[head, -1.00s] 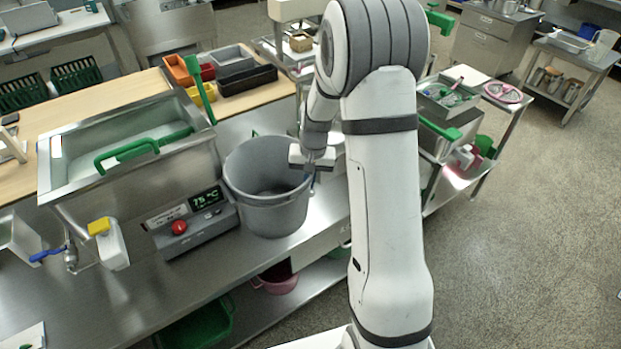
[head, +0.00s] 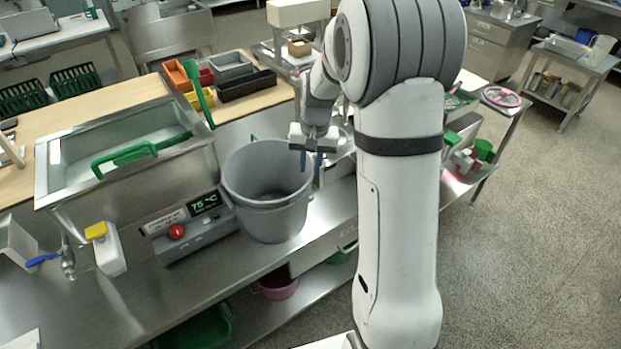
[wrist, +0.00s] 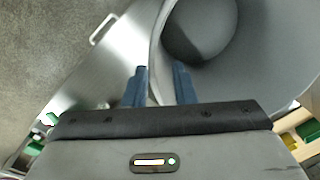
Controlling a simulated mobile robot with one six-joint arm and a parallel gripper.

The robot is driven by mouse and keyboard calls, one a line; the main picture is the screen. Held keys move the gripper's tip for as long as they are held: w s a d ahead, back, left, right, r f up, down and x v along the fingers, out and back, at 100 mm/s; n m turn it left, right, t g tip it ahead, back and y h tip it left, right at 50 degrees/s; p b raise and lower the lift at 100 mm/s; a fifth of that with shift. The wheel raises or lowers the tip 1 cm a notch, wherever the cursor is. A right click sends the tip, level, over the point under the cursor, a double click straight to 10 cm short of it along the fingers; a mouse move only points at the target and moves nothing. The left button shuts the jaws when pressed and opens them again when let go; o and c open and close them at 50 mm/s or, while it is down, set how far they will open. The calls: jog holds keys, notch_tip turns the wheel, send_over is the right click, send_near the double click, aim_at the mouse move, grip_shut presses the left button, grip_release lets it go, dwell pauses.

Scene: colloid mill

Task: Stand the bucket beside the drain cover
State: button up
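The grey bucket (head: 268,222) stands upright on the steel bench, right of the control box with the temperature display. It is open at the top and looks empty. My gripper (head: 311,163) points down at the bucket's right rim. In the wrist view the bucket (wrist: 220,75) fills the upper right, and its rim runs up between the two blue fingers of my gripper (wrist: 159,82). The fingers are apart, with a gap beside the rim; I cannot tell whether either touches it. I cannot make out a drain cover in either view.
A steel tank (head: 120,150) with a green handle and the control box (head: 190,228) stand left of the bucket. Small coloured bins (head: 215,75) sit on the wooden table behind. A trolley with a pink round item (head: 501,96) is at right. The speckled floor (head: 530,230) at right is clear.

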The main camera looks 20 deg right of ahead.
jog(key=s+a+r+n+t, duration=0.1)
jog(key=s+a+r+n, duration=0.15)
jog(key=s+r, duration=0.9)
jog(key=s+a+t+h, duration=0.1)
jog(key=s, duration=1.1)
jog(key=shift+n+t, duration=0.4)
jog(key=shift+n, duration=0.05)
jog(key=shift+o, duration=0.5)
jog(key=shift+s+f, duration=0.2)
jog(key=shift+s, duration=0.3)
